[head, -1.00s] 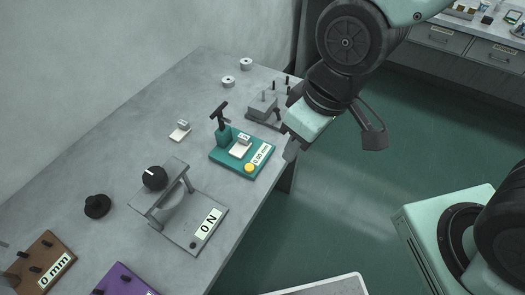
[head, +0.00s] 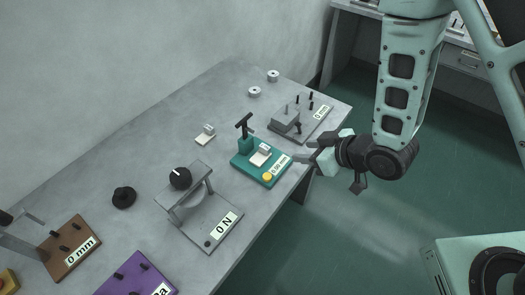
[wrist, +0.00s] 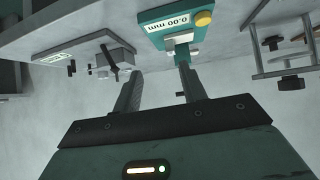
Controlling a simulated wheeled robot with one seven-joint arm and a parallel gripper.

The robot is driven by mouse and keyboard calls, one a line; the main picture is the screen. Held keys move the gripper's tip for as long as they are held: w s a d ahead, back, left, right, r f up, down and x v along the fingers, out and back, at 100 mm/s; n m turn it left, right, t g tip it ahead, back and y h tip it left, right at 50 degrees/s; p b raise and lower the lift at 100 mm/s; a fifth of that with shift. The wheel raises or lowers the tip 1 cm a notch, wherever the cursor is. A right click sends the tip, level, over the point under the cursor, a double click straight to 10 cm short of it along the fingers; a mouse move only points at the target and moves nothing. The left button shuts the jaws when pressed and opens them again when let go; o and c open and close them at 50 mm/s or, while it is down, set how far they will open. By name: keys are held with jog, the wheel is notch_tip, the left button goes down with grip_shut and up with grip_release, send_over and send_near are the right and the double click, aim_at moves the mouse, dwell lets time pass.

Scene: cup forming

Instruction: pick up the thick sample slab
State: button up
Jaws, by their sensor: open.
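I cannot tell which is the thick one. My gripper (head: 306,152) is open and empty beyond the right edge of the gauge, pointing towards it. In the wrist view the open fingers (wrist: 160,68) point at the gauge (wrist: 160,22), and the slab on it (wrist: 178,40) shows just past the fingertips, apart from them.
A grey fixture marked 0 mm (head: 305,125) stands behind the gauge. A grey press marked 0 N (head: 212,228) with a black knob stands in front. Brown (head: 75,250) and purple (head: 138,278) stations are at lower left. Two small discs (head: 254,92) lie at the back.

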aim_at(266, 147)
jog(key=f+y+b, duration=0.1)
jog(key=b, duration=0.1)
jog(key=a+f+t+y+b, duration=0.1)
jog(key=b, duration=0.1)
jog(key=f+y+b, duration=0.1)
jog(key=b, duration=0.1)
jog(key=shift+w+a+f+n+y, duration=0.1)
jog(key=shift+w+a+n+y, duration=0.2)
jog(key=shift+n, duration=0.1)
jog(key=b+x, duration=0.1)
jog(key=b, duration=0.4)
jog(key=shift+w+a+f+b, duration=0.2)
jog(key=shift+w+a+b, duration=0.05)
jog(key=shift+a+b, duration=0.05)
jog(key=x, duration=0.4)
jog(key=shift+w+a+r, duration=0.2)
jog(key=shift+x, duration=2.8)
grip_shut()
